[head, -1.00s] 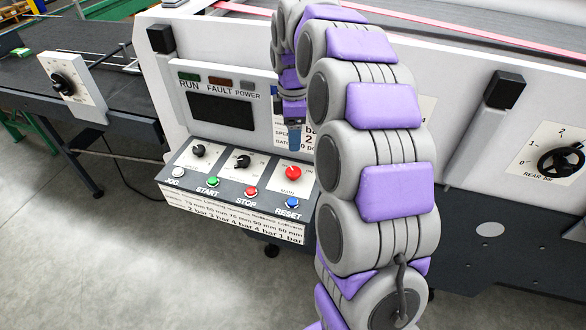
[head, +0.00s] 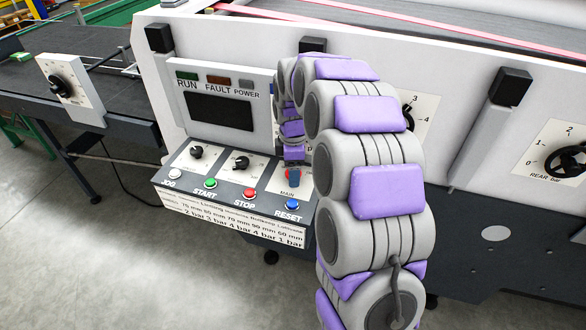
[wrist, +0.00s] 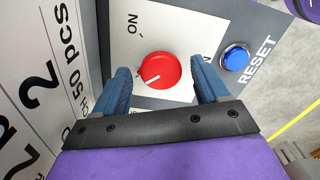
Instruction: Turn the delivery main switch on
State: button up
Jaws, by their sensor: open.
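The red MAIN switch (wrist: 160,68) is a round knob on a white plate, seen close up in the wrist view. Its white pointer line points to the lower left, and an upside-down "ON" label with a tick sits above it to the left. My gripper (wrist: 164,80) is open, with one blue finger on each side of the knob and gaps to both; I cannot tell whether the tips reach knob depth. In the head view my gripper (head: 293,177) is over the MAIN plate and hides most of the knob.
A blue RESET button (wrist: 235,58) lies just right of the right finger. The panel also has a red STOP button (head: 249,194), a green START button (head: 210,183) and two black knobs. The dark display (head: 220,111) stands upright behind the panel.

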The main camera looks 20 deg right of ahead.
jog(key=shift+c, duration=0.4)
jog(key=c, duration=1)
jog(key=shift+r+m+p, duration=0.15)
jog(key=shift+m+p, duration=0.15)
jog(key=shift+p, duration=0.15)
jog(key=m+p, duration=0.3)
jog(key=shift+s, duration=0.1)
jog(key=m+p, duration=0.3)
jog(key=m, duration=0.1)
jog(key=shift+m, duration=0.3)
jog(key=m+p, duration=0.2)
jog(key=m, duration=0.2)
jog(key=m+p, duration=0.2)
jog(key=m, duration=0.3)
jog(key=shift+m, duration=0.4)
